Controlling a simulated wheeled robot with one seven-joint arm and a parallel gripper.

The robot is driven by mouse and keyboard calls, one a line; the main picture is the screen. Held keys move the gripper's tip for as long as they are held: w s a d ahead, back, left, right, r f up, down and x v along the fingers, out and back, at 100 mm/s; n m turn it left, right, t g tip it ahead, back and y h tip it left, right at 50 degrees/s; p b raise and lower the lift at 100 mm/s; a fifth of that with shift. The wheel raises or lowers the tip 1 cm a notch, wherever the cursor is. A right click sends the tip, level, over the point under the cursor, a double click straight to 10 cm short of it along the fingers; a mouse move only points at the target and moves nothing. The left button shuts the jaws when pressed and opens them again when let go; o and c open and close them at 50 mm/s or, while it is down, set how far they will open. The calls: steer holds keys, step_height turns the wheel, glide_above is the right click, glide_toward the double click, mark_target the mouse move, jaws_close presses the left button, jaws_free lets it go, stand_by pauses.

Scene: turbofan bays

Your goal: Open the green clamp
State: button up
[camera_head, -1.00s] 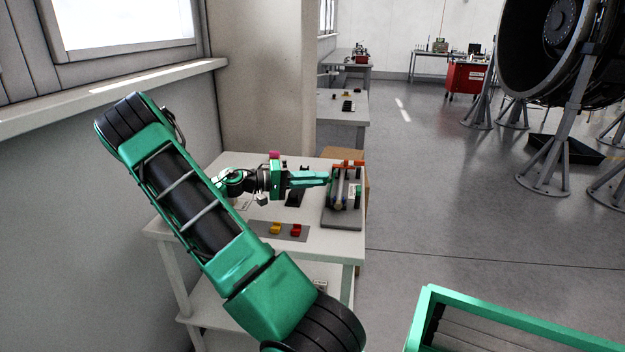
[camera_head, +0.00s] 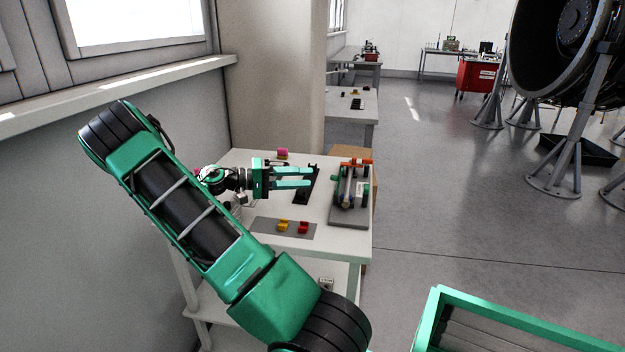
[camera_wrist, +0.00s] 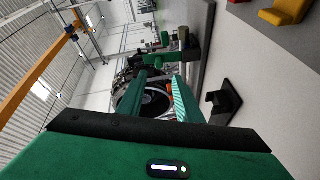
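A fixture with green clamp parts (camera_head: 365,186) stands on a grey base plate (camera_head: 347,216) at the right end of the white table. In the wrist view the green parts (camera_wrist: 186,54) show beyond the fingertips (camera_wrist: 160,72).
A grey mat holds a yellow block (camera_head: 283,226) and a red block (camera_head: 303,228). A black holder (camera_head: 306,187) lies on the white table (camera_head: 240,160) under my fingers. A pink block (camera_head: 282,153) sits at the back. Open floor lies right of the table.

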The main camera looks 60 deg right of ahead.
steer(key=shift+v, duration=1.95)
